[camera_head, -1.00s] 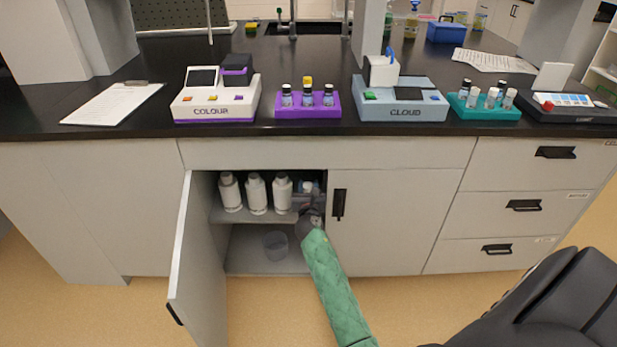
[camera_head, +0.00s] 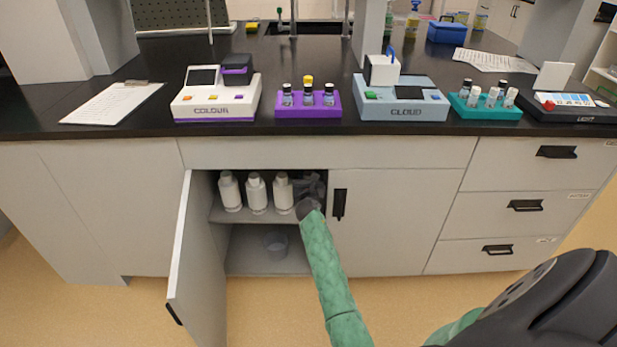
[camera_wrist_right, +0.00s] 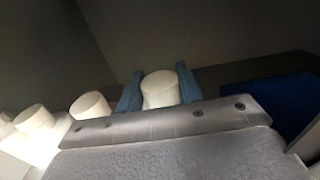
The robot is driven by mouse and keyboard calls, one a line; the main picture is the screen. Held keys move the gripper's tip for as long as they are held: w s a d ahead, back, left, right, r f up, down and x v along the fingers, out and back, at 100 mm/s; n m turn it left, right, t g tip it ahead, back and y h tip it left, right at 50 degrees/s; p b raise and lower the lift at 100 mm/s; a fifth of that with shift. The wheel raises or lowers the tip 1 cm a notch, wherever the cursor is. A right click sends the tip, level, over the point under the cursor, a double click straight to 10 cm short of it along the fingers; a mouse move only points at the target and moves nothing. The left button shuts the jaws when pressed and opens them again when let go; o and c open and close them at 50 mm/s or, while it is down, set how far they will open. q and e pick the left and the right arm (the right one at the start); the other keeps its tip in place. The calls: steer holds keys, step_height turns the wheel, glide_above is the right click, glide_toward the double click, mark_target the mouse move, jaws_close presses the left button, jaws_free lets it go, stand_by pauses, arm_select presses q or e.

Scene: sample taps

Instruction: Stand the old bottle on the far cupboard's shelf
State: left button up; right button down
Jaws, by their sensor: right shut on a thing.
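My right gripper (camera_head: 310,188) reaches into the open cupboard, at the right end of its shelf (camera_head: 240,216). In the right wrist view its two blue fingers (camera_wrist_right: 160,92) are shut on a bottle with a white cap (camera_wrist_right: 159,86), which I take to be the old bottle. The gripper and arm hide this bottle in the head view. I cannot tell whether its base touches the shelf. Three white bottles (camera_head: 256,194) stand in a row on the shelf, left of my gripper. My left gripper is not in view.
The cupboard's left door (camera_head: 196,265) stands open toward me; the right door (camera_head: 385,222) is shut, close beside my arm. A dark blue thing (camera_wrist_right: 275,100) is right of the fingers in the wrist view.

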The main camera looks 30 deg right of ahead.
steer(key=shift+f, duration=0.35)
steer(key=shift+f, duration=0.15)
steer(key=c, duration=0.9)
jaws_free()
steer(key=shift+c, duration=0.2)
steer(key=v, duration=1.2)
